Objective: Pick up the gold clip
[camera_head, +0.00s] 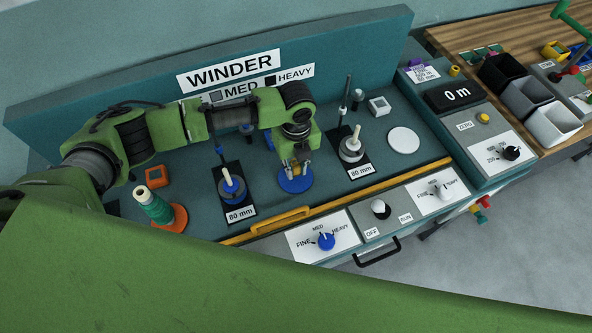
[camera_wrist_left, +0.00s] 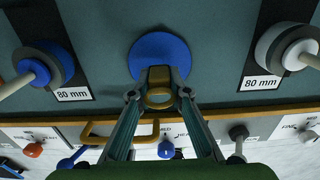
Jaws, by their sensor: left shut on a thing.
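The gold clip (camera_wrist_left: 158,97) is a small gold ring-shaped piece between the fingertips of my left gripper (camera_wrist_left: 159,88) in the left wrist view. The gripper is shut on it. In the head view my left gripper (camera_head: 294,168) points down over a blue disc (camera_head: 296,184) on the winder's deck. The blue disc also shows in the left wrist view (camera_wrist_left: 160,48), just beyond the fingertips. I cannot tell whether the clip touches the disc. My right gripper is not in view.
Two 80 mm spindles stand either side, a blue one (camera_head: 231,187) and a white one (camera_head: 353,150). A yellow handle (camera_head: 280,220) lies along the front edge. A green thread cone (camera_head: 153,207) stands at left. A white disc (camera_head: 404,140) lies at right.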

